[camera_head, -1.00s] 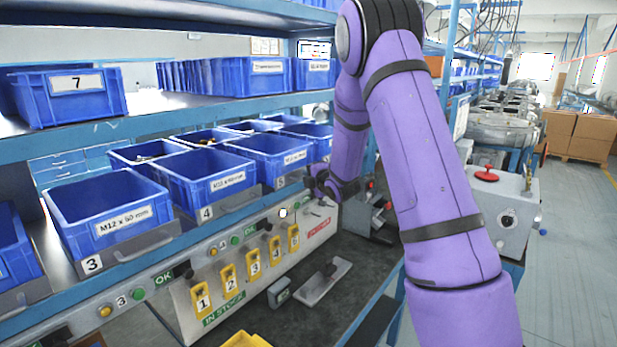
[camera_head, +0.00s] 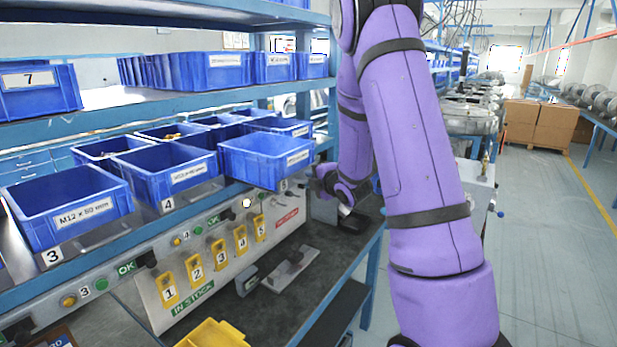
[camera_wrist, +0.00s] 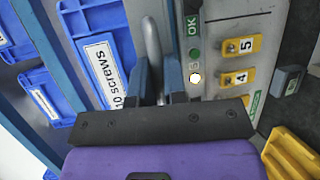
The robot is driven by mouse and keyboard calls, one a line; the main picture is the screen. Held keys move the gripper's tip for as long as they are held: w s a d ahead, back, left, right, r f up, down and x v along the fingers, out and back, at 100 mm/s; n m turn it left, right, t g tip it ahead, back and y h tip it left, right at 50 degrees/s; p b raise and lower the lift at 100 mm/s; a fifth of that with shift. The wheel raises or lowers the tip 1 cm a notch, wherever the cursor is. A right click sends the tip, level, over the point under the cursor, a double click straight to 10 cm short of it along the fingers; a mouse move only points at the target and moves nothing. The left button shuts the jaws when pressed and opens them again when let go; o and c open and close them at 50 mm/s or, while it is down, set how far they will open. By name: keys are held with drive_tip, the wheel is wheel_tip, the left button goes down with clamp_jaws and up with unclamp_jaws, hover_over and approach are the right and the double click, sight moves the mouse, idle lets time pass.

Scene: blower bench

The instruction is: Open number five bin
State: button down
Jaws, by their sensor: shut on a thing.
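The number five bin (camera_head: 262,165), blue with a white label, juts out from the middle shelf past its neighbours in the head view. My gripper (camera_wrist: 158,78) is shut on this handle, one finger on each side. In the head view the fingers are hard to make out beside the bin's right front.
Bin four (camera_head: 170,172) and bin three (camera_head: 68,205) sit to the left on the same shelf. Below runs a panel with buttons and yellow numbered tags (camera_head: 218,255). A yellow bin (camera_head: 212,334) stands on the dark bench. The aisle floor (camera_head: 545,240) at right is clear.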

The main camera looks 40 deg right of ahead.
drive_tip(key=shift+s, duration=0.1)
drive_tip(key=c, duration=1.2)
unclamp_jaws()
drive_tip(key=s+r, duration=0.2)
drive_tip(key=s, duration=0.8)
drive_tip(key=shift+s+a, duration=0.25)
drive_tip(key=shift+s, duration=0.05)
